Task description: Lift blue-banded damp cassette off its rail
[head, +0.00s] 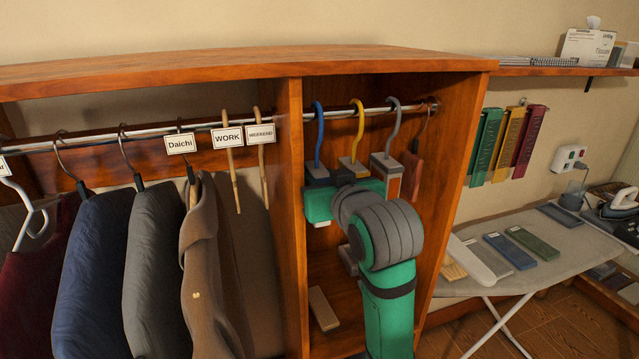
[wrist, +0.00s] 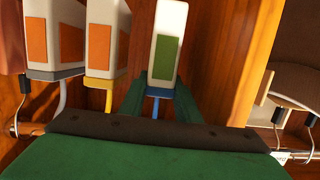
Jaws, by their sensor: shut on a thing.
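The blue-hooked cassette (wrist: 166,45) is white with a green panel in the wrist view. My gripper (wrist: 157,95) is shut on its hook end, one green finger on each side. In the head view its blue hook (head: 319,130) still curves at the rail (head: 350,112); whether it bears on the rail I cannot tell. My green arm hides most of the cassette there. A yellow-hooked cassette (wrist: 106,40) and a grey-hooked cassette (wrist: 55,40), both with orange panels, hang beside it.
The wooden divider (head: 291,200) stands close to the left of the blue hook. A reddish-brown hanging piece (head: 413,175) is at the right of the rail. A small block (head: 322,308) lies on the compartment floor. An ironing board (head: 540,235) with several slim blocks stands at right.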

